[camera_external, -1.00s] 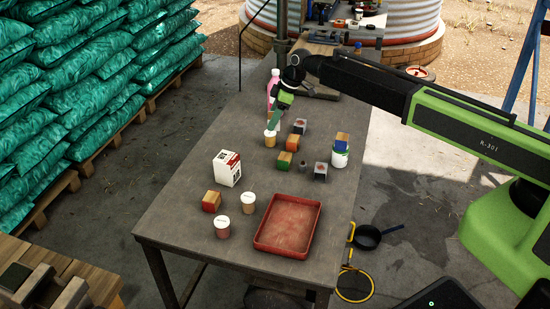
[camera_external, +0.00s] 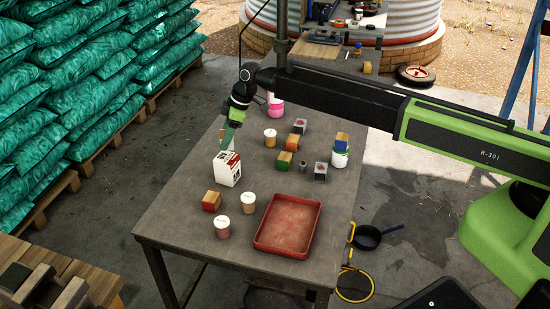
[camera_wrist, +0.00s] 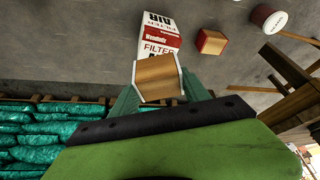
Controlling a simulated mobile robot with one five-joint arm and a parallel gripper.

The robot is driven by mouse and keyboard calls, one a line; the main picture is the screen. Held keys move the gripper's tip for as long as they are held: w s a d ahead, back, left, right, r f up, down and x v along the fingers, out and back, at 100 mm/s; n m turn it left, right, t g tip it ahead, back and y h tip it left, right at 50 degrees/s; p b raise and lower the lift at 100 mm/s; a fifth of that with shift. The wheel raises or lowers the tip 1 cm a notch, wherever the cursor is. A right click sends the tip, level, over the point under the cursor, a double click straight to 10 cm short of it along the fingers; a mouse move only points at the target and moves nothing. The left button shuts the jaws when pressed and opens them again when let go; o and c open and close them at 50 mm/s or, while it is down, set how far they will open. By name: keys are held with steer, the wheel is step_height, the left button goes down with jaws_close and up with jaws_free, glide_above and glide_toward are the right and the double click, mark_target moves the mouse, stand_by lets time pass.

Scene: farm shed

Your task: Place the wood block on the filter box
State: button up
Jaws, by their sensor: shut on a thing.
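The wood block (camera_wrist: 157,78) is between my gripper's (camera_wrist: 158,88) green fingers in the wrist view, its plain tan face showing. In the external view my gripper (camera_external: 227,143) is shut on it, pointing down, and the fingers hide most of the block. The filter box (camera_external: 226,169) is a white and red carton standing upright on the table's left side. My gripper is just above and behind its top in the external view. The filter box (camera_wrist: 160,38) is partly behind the block in the wrist view; I cannot tell whether they touch.
A red-faced wooden block (camera_external: 211,201) and white-lidded cups (camera_external: 249,202) stand in front of the box. A red tray (camera_external: 288,226) lies at front right. Several coloured blocks, a lidded cup (camera_external: 270,138) and a paint can (camera_external: 340,157) stand farther back on the table.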

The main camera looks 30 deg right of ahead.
mark_target(225, 157)
steer(key=shift+a+f, duration=0.25)
steer(key=shift+a, duration=0.25)
step_height(225, 157, down, 4)
steer(key=b, duration=0.4)
steer(key=shift+f, duration=0.15)
steer(key=shift+r, duration=0.25)
steer(key=shift+f, duration=0.2)
steer(key=o, duration=1.4)
steer(key=shift+r, duration=0.15)
